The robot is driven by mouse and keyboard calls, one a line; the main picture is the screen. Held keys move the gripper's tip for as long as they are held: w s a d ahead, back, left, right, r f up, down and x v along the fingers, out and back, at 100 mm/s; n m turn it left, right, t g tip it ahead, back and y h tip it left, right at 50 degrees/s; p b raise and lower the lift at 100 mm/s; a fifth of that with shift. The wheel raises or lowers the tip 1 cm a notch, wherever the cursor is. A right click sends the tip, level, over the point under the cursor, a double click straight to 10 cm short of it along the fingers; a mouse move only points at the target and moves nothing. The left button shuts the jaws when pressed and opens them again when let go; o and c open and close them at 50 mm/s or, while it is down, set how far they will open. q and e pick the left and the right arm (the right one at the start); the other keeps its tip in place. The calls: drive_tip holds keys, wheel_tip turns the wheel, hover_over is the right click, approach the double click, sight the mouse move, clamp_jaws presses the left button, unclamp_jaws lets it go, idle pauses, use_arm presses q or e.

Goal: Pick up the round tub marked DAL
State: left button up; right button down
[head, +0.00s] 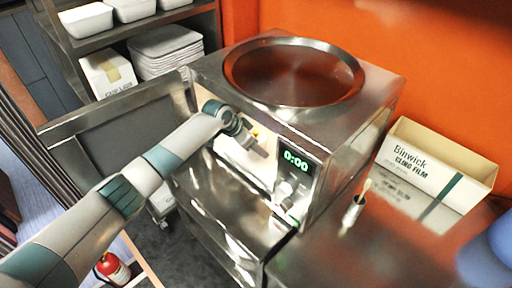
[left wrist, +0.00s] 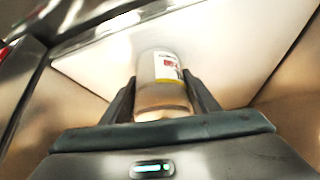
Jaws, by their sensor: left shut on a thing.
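A round tub (left wrist: 160,95) with a tan lower part and a white label bearing red and yellow patches is between my left gripper's fingers in the left wrist view. I cannot read any marking on it. My left gripper (left wrist: 160,88) is shut on the tub. In the head view my left arm reaches into the lit opening of a steel cabinet, and the gripper (head: 251,144) is at that opening. The tub is mostly hidden there. My right gripper is in neither view.
The steel cabinet (head: 345,125) has a round basin on top and a display (head: 296,161) reading 0:00. Its open door (head: 115,125) stands to the left. A cling film box (head: 430,180) and a small metal cup (head: 352,212) stand on the right counter. A fire extinguisher (head: 112,268) is below left.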

use_arm(q)
drive_tip(key=shift+b, duration=0.3)
drive_tip(key=shift+a+r, duration=0.1)
drive_tip(key=shift+a, duration=0.05)
drive_tip(key=s+a+b, duration=0.6)
drive_tip(key=s+a, duration=0.4)
drive_tip(key=a, duration=0.4)
drive_tip(key=shift+a+r, duration=0.15)
drive_tip(key=shift+a, duration=0.15)
drive_tip(key=shift+s, duration=0.1)
